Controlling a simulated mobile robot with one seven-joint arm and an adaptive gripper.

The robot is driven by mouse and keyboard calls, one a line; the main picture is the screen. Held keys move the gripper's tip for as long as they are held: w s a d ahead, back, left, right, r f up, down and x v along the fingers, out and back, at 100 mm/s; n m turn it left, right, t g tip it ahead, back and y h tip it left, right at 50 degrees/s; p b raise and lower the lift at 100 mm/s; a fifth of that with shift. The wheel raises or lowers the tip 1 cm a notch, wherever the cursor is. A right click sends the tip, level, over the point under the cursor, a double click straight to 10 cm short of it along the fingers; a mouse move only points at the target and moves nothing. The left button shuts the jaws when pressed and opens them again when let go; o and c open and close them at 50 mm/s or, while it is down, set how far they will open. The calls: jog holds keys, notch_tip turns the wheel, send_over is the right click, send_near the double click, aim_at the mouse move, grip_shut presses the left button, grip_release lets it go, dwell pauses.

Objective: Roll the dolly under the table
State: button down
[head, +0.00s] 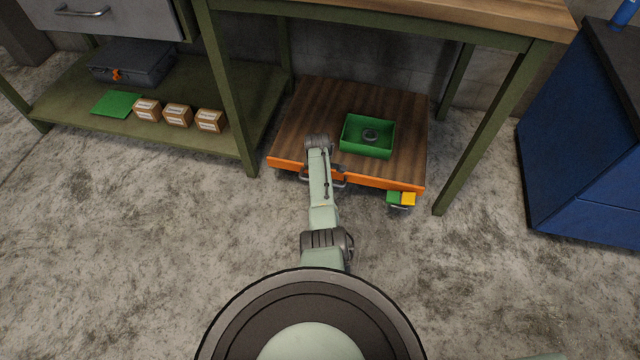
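The dolly (300,112) is a low platform with a brown wooden deck and an orange front edge. Most of it sits beneath the wooden-topped table (470,12), between the green legs, with its front edge close to the line of the front legs. A green bin (352,146) with a dark round part (371,134) in it stands on the deck. A grey handle shows at the dolly's front edge, partly behind my arm. My arm reaches forward to that edge. My gripper's fingers are hidden by the arm, so their grip on the handle cannot be seen.
Green and yellow blocks (401,198) show at the dolly's front right corner by a caster. A green shelf (190,140) at left holds small boxes (177,115) and a grey case (132,62). A blue cabinet (580,140) stands right. The concrete floor in front is clear.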

jog(key=c, duration=1.7)
grip_release()
jog(key=shift+o, duration=0.2)
notch_tip(320, 180, up, 12)
jog(key=s, duration=0.2)
jog(key=shift+a, duration=0.3)
jog(key=shift+f, duration=0.1)
